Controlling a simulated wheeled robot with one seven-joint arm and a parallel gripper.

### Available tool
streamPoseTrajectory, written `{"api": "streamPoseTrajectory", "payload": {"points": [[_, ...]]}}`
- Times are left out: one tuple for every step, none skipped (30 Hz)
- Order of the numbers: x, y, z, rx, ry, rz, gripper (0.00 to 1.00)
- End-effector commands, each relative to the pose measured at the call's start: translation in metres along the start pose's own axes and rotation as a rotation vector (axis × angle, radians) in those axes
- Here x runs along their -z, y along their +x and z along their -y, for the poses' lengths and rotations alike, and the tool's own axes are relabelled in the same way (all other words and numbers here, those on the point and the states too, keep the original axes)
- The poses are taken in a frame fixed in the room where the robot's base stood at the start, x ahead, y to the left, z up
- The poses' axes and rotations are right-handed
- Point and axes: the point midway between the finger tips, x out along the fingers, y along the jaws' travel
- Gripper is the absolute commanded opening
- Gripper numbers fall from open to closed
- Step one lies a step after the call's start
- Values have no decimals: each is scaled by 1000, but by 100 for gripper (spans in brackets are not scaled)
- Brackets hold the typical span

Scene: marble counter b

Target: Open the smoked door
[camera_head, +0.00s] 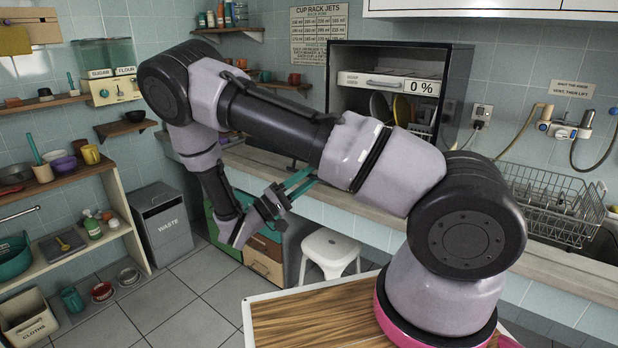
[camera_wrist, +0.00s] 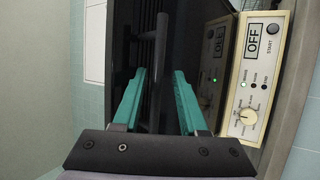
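The smoked door (camera_wrist: 125,45) is a dark, glossy panel that fills the middle of the wrist view and looks shut. A dark upright bar handle (camera_wrist: 161,32) runs down its front. My gripper (camera_wrist: 159,72) is open, with one teal finger on each side of the handle and a visible gap to both. Nothing is gripped. In the head view, my gripper (camera_head: 303,181) is at the counter's front edge, below my arm. My arm hides most of the door's appliance there.
A cream control panel (camera_wrist: 257,75) with an OFF display, START button, lights and dial borders the door on its right. A dark cabinet (camera_head: 458,85) with a 0 % display stands on the counter. A white stool (camera_head: 330,245) is below, beside wooden drawers (camera_head: 266,262).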

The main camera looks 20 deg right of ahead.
Motion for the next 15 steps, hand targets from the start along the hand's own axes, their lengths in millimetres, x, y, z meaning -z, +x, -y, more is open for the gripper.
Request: {"api": "streamPoseTrajectory", "payload": {"points": [[0,0,0,0,0,1,45],[0,0,0,0,0,1,45],[0,0,0,0,0,1,45],[0,-1,0,0,0,0,45],[0,-2,0,0,1,0,45],[0,-5,0,0,1,-1,45],[0,-8,0,0,1,-1,45],[0,-12,0,0,1,-1,45],[0,-17,0,-1,2,-2,45],[0,-23,0,0,3,-4,45],[0,-29,0,0,3,-4,45],[0,-37,0,-1,3,-3,45],[0,-44,0,-1,4,-5,45],[0,-50,0,-1,3,-4,45],[0,-59,0,0,4,-4,45]]}}
